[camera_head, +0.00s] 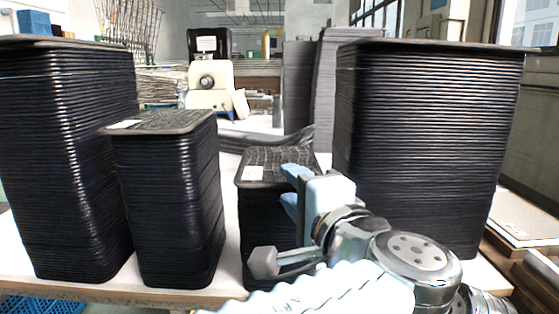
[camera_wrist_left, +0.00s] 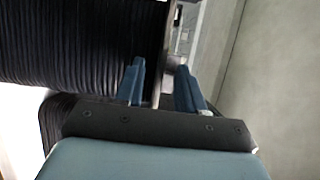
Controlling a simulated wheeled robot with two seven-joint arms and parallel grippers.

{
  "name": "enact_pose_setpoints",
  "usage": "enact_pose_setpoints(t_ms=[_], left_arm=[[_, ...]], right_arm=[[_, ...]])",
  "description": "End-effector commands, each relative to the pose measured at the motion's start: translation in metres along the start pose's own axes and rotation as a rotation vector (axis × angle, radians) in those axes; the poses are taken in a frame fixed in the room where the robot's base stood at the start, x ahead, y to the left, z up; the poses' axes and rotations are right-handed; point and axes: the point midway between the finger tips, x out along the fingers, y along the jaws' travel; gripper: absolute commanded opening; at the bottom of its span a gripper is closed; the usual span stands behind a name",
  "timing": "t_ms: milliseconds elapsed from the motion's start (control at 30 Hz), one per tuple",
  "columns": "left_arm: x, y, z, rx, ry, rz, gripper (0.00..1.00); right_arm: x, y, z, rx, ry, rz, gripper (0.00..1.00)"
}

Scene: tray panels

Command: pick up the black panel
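Black panels lie in tall stacks on a white table. The short middle stack (camera_head: 262,215) has a textured black top panel (camera_head: 272,157) with a white label on its near left corner. My arm hides the stack's lower right part.
A medium stack (camera_head: 165,200) and a taller stack (camera_head: 65,160) stand to the left. A tall stack (camera_head: 430,150) stands close on the right. A white machine (camera_head: 210,88) is behind. Blue crates (camera_head: 40,304) are below the table's front edge.

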Motion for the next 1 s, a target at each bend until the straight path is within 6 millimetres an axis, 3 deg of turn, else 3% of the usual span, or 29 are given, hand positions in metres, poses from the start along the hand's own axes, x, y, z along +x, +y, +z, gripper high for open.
enact_pose_setpoints(t_ms=[200, 433, 467, 833, 1000], left_arm=[[0.001, 0.000, 0.000, 0.000, 0.001, 0.000, 0.37], [0.001, 0.000, 0.000, 0.000, 0.000, 0.000, 0.02], [0.001, 0.000, 0.000, 0.000, 0.000, 0.000, 0.00], [0.001, -0.001, 0.000, 0.000, 0.000, 0.001, 0.00], [0.001, -0.013, 0.000, -0.002, -0.001, 0.000, 0.00]], right_arm=[[0.000, 0.000, 0.000, 0.000, 0.000, 0.000, 0.43], [0.000, 0.000, 0.000, 0.000, 0.000, 0.000, 0.43], [0.000, 0.000, 0.000, 0.000, 0.000, 0.000, 0.43], [-0.001, 0.000, 0.000, 0.000, 0.000, 0.000, 0.43], [-0.010, -0.004, 0.000, -0.001, -0.001, -0.001, 0.43]])
